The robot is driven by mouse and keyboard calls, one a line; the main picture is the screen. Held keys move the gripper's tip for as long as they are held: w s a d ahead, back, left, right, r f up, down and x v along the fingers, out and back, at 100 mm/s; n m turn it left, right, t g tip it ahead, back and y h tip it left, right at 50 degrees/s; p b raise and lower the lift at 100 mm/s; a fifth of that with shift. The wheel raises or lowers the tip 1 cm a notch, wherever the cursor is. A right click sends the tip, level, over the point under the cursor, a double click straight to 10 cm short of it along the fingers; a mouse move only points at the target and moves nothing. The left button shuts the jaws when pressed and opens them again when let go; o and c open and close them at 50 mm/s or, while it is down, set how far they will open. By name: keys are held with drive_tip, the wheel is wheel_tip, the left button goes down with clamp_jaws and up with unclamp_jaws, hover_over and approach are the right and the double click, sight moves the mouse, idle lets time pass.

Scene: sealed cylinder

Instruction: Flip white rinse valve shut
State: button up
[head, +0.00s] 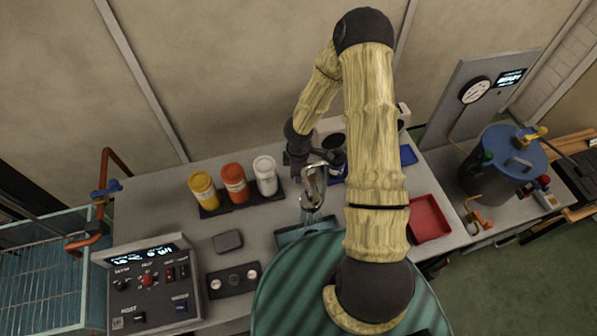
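I cannot make out a white rinse valve for sure in the head view. A curved, shiny metal piece (312,187) stands over a teal basin (290,236), with a pale, clear streak below it that may be water. My gripper (318,164) is at the end of my bent arm, just above and behind the metal piece. It is small and dark, its fingers overlap the things behind it, and I cannot tell whether it is open or touching anything. My arm hides much of the bench's middle right.
Yellow (203,190), orange (234,184) and white (265,175) jars stand in a dark rack. A red tray (428,219) lies right of my arm. A blue-lidded cylinder (505,165) stands farther right. A control box (152,283) and blue-handled pipe valve (105,190) are left.

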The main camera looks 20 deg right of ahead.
clamp_jaws()
drive_tip(key=shift+w, duration=0.15)
drive_tip(key=shift+w+a+m+b, duration=0.15)
drive_tip(key=shift+w+m+b, duration=0.35)
drive_tip(key=shift+m, duration=0.45)
drive_tip(key=shift+w+a+m+b, duration=0.1)
drive_tip(key=shift+w+m+b, duration=0.35)
drive_tip(key=shift+m, duration=0.55)
drive_tip(key=shift+w+a+m+b, duration=0.15)
drive_tip(key=shift+w+m+b, duration=0.35)
drive_tip(key=shift+m, duration=0.45)
drive_tip(key=shift+r, duration=0.1)
drive_tip(key=o, duration=0.7)
unclamp_jaws()
drive_tip(key=shift+s, duration=0.1)
